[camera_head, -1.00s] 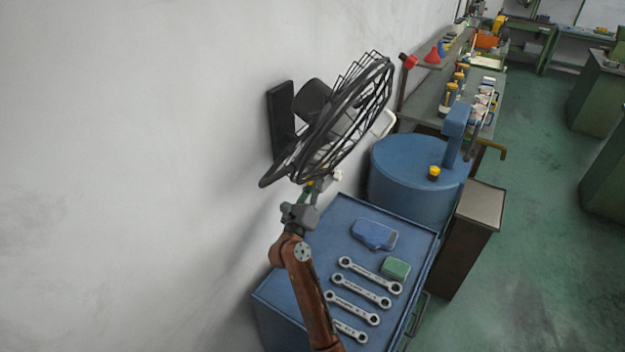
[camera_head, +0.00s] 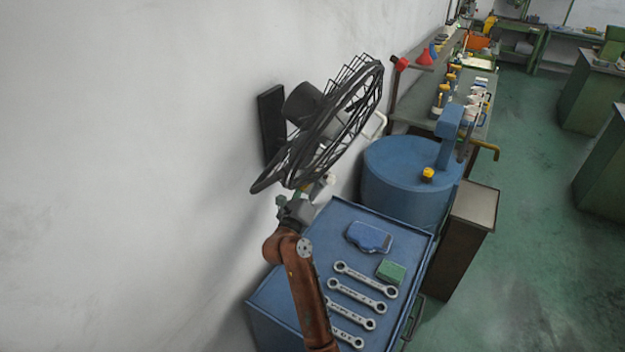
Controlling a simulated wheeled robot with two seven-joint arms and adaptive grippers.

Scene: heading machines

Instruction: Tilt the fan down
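The black wall fan (camera_head: 328,118) hangs on the white wall by a dark bracket plate (camera_head: 271,125). Its round wire cage is tilted, with its lower rim toward the wall side. My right gripper (camera_head: 305,194) is at the lower edge of the cage, at the end of the orange-brown arm. The fingers are small and partly hidden by the cage wires. I cannot tell whether they touch the cage or are closed on it. My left gripper is not in view.
A blue cabinet top (camera_head: 338,218) below the fan holds several wrenches (camera_head: 357,295), a blue object (camera_head: 369,237) and a green block (camera_head: 391,271). A blue drum (camera_head: 400,175) stands behind it. Green floor (camera_head: 530,260) at right is clear.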

